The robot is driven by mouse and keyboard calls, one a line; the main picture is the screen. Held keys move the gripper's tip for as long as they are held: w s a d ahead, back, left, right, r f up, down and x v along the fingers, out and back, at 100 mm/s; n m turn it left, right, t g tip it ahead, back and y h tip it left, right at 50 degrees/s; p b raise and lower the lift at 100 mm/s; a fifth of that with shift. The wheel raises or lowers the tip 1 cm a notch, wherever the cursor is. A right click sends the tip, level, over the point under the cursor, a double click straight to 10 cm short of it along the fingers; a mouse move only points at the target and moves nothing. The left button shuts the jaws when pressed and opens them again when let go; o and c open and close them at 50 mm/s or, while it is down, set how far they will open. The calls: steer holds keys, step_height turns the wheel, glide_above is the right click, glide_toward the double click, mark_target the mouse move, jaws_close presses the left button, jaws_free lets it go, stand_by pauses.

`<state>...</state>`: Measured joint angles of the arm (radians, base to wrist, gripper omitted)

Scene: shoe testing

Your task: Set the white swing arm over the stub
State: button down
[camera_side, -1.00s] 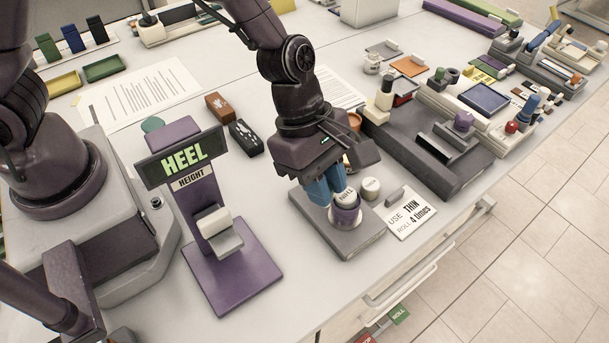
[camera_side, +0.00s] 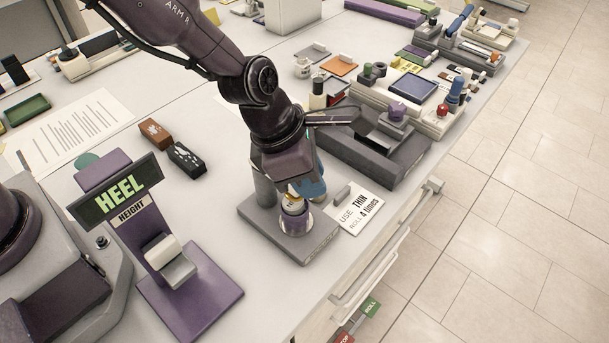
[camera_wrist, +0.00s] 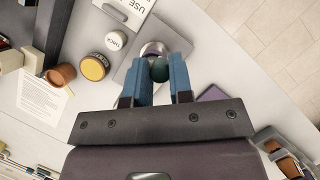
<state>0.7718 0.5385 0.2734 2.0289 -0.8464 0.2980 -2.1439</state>
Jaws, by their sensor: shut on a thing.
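My gripper (camera_side: 308,192) is low over a grey base plate (camera_side: 262,218) near the table's front edge. In the wrist view its blue fingers (camera_wrist: 161,64) are shut on a small dark green rounded piece (camera_wrist: 160,70). Just beyond the fingertips is a pale round cup (camera_wrist: 154,48), which shows purple and white in the side view (camera_side: 295,224). A yellow-and-white piece (camera_side: 293,203) shows above the cup, beside the fingers. I cannot identify the white swing arm or the stub with certainty; the gripper hides part of this spot.
The purple heel-height stand (camera_side: 205,300) is left of the plate. A THIN card (camera_side: 362,212) lies to its right. A large grey fixture (camera_side: 400,165) is behind.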

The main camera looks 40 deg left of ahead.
steer(key=shift+w+r, duration=0.1)
steer(key=shift+w, duration=0.05)
steer(key=c, duration=1)
jaws_free()
steer(key=v, duration=1.3)
